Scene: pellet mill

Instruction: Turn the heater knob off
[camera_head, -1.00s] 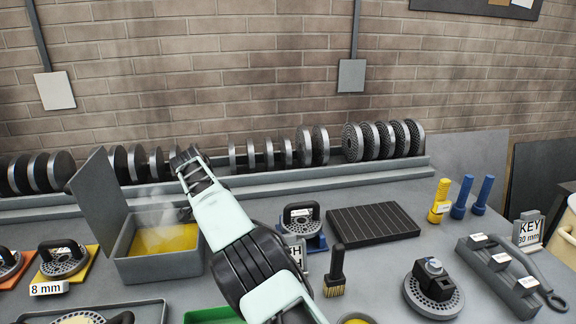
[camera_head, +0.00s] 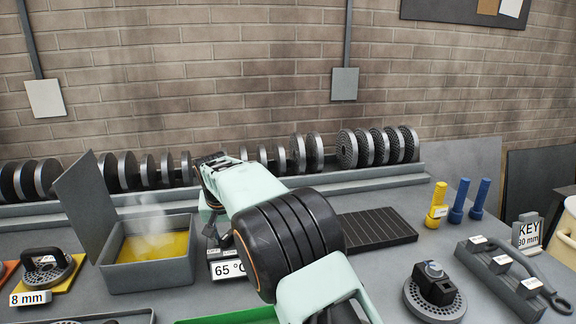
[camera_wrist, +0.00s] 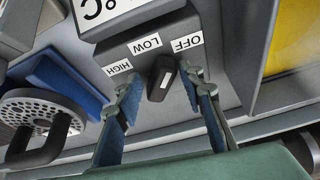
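The heater's control face (camera_wrist: 226,62) fills the middle of the wrist view, with labels HIGH (camera_wrist: 118,67), LOW (camera_wrist: 145,43) and OFF (camera_wrist: 186,43). The dark heater knob (camera_wrist: 161,80) stands on it below the labels. Its long end points up roughly toward LOW, though the exact setting is hard to tell. My gripper (camera_wrist: 165,92) is open, with one finger on each side of the knob and visible gaps to it. In the head view my arm mostly hides the heater; a 65 °C sign (camera_head: 228,269) shows, and the knob cannot be made out.
A lidded grey bath (camera_head: 150,278) with steaming yellow liquid stands just left of the heater. A perforated die (camera_wrist: 35,112) on a blue stand lies to the left in the wrist view. A rack of dies (camera_head: 380,180) runs along the wall. Yellow and blue posts stand at right.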

